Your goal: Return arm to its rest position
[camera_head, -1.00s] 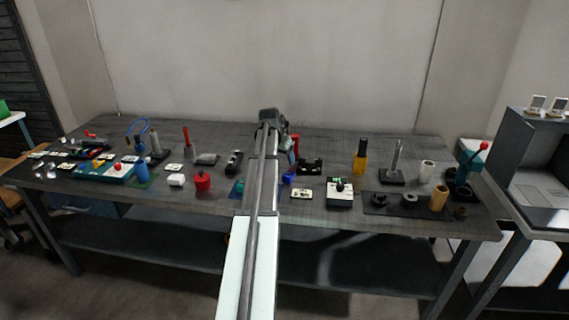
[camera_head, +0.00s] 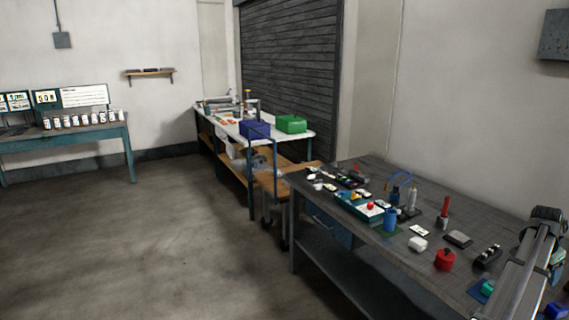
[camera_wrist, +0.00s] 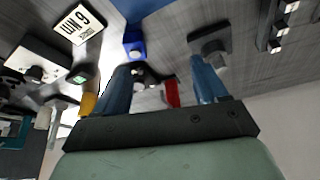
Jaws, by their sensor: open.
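My gripper (camera_wrist: 160,84) shows in the wrist view with its two blue fingers apart, and nothing is held between them. Beyond the fingers are a small blue object (camera_wrist: 134,46) and a red object (camera_wrist: 172,93), which appear clear of the fingers. In the head view my arm (camera_head: 526,262) stretches over the dark workbench (camera_head: 320,257) at the right edge of the picture. The gripper itself cannot be made out there.
A red pot-like object (camera_head: 445,260), a white block (camera_head: 418,244), a blue cup (camera_head: 390,220) and a red upright (camera_head: 445,208) stand on the bench left of my arm. A white-topped table (camera_head: 225,125) with bins stands behind. The floor at left is clear.

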